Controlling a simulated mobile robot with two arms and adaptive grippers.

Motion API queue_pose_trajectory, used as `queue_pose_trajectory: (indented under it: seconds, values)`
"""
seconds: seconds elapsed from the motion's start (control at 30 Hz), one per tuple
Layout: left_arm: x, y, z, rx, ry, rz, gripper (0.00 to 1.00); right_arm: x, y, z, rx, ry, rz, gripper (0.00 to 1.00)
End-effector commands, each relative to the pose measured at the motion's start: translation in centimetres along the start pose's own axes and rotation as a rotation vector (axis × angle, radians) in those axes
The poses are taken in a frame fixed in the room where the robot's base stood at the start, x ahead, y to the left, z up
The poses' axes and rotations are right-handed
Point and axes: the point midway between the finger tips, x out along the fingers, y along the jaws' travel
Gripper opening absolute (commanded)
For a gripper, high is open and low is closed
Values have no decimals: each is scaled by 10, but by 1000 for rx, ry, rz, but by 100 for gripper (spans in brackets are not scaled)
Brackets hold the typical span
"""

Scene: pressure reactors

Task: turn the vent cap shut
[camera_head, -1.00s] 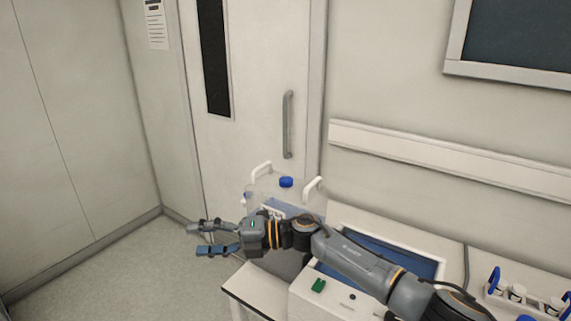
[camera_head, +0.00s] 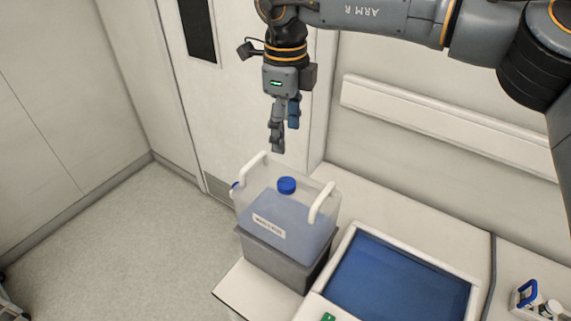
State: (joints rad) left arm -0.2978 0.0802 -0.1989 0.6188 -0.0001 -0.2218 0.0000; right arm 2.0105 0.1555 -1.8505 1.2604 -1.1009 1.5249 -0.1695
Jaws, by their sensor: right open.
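A blue cap (camera_head: 286,185) sits on top of a translucent container (camera_head: 303,228) with bluish liquid, a label and two white handles. I take this cap to be the vent cap; whether it is tight I cannot tell. My right gripper (camera_head: 284,140) is open and empty, pointing down above the container. Its fingertips are apart from the cap, a little above it in the picture. My left gripper is not in view.
The container stands in a grey tray (camera_head: 262,258) on a white bench (camera_head: 242,290). A blue-topped panel (camera_head: 395,285) is to its right. A rack with vials (camera_head: 535,300) is at the far right. A door stands behind.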

Motion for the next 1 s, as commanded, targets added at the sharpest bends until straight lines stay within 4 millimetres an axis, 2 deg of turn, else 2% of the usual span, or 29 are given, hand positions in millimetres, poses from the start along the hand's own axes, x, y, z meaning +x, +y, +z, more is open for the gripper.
queue_pose_trajectory:
  seconds: [0.1, 0.27, 0.4, 0.6, 0.8, 1.0]
  values:
    - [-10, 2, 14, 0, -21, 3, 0, 18, 1, -1, -1, 3, 6, 62]
    - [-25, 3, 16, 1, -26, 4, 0, 52, 2, 0, -1, 2, 8, 62]
    - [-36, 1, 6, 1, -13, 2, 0, 81, 2, 0, -1, 1, 7, 62]
    - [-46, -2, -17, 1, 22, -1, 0, 112, 2, 1, 0, -2, 6, 62]
    - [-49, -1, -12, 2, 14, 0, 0, 126, 2, 1, 0, -3, 6, 62]
    - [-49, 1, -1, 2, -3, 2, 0, 127, 2, 1, 0, -4, 5, 62]
